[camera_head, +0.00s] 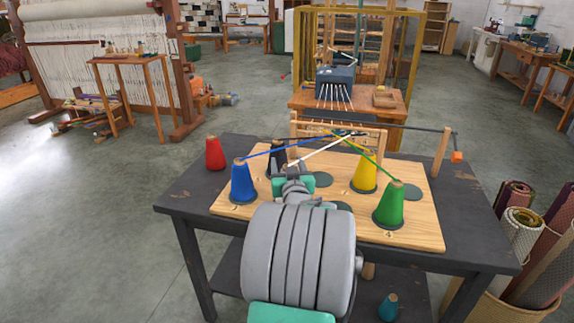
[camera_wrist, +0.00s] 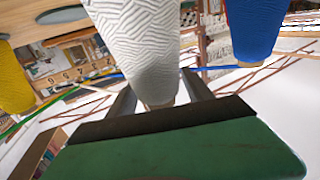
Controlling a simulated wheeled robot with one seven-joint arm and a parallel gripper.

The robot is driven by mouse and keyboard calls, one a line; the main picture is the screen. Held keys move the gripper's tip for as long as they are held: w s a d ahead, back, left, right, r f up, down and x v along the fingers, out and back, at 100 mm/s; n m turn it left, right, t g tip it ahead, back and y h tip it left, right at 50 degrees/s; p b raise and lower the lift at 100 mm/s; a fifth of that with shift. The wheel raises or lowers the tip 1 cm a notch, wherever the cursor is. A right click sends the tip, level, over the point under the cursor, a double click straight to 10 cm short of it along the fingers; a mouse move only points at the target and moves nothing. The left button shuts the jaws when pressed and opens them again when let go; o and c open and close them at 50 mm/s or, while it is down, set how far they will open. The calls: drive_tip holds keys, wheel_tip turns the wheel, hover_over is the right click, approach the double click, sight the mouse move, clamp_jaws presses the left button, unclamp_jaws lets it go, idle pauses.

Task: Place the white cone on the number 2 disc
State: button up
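The white cone (camera_wrist: 145,45) fills the top middle of the wrist view, its narrow end between my gripper's fingers (camera_wrist: 160,92), which appear closed on it. In the head view my gripper (camera_head: 285,168) is over the left-middle of the wooden board (camera_head: 425,228), and my arm hides the cone. A white thread (camera_head: 320,151) runs from there to the rack. Bare grey-green discs show at the back middle (camera_head: 322,179), at the right (camera_head: 411,192) and partly behind my arm (camera_head: 341,206). I cannot read which disc is number 2.
The blue cone (camera_head: 242,184), yellow cone (camera_head: 364,174) and green cone (camera_head: 389,206) stand on the board, with threads to the wooden rack (camera_head: 350,137). A red cone (camera_head: 215,154) stands at the dark table's (camera_head: 188,193) back left. Rolled textiles (camera_head: 520,235) stand at the right.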

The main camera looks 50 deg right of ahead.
drive_tip(key=shift+r+p, duration=0.3)
drive_tip(key=shift+p, duration=0.05)
drive_tip(key=b+v, duration=0.1)
drive_tip(key=v, duration=1)
drive_tip(key=w+a+f+n+g+y, duration=0.1)
drive_tip(key=w+a+f+n+y, duration=0.3)
drive_tip(key=a, duration=0.7)
drive_tip(key=w+a+f+n+g+y, duration=0.1)
drive_tip(key=w+a+f+n+y, duration=0.1)
drive_tip(key=w+a+f+y, duration=0.65)
drive_tip(key=s+a+n+g, duration=0.1)
drive_tip(key=s+a+g, duration=0.2)
drive_tip(key=a, duration=0.3)
drive_tip(key=s+a+n+g, duration=0.1)
drive_tip(key=s+a+g, duration=0.1)
drive_tip(key=s+a, duration=0.4)
drive_tip(key=s+a+f+g, duration=0.1)
drive_tip(key=s+a+g, duration=0.2)
drive_tip(key=a, duration=0.5)
drive_tip(key=shift+s+a+n+g, duration=0.3)
drive_tip(key=shift+s+n, duration=0.1)
drive_tip(key=shift+s, duration=0.35)
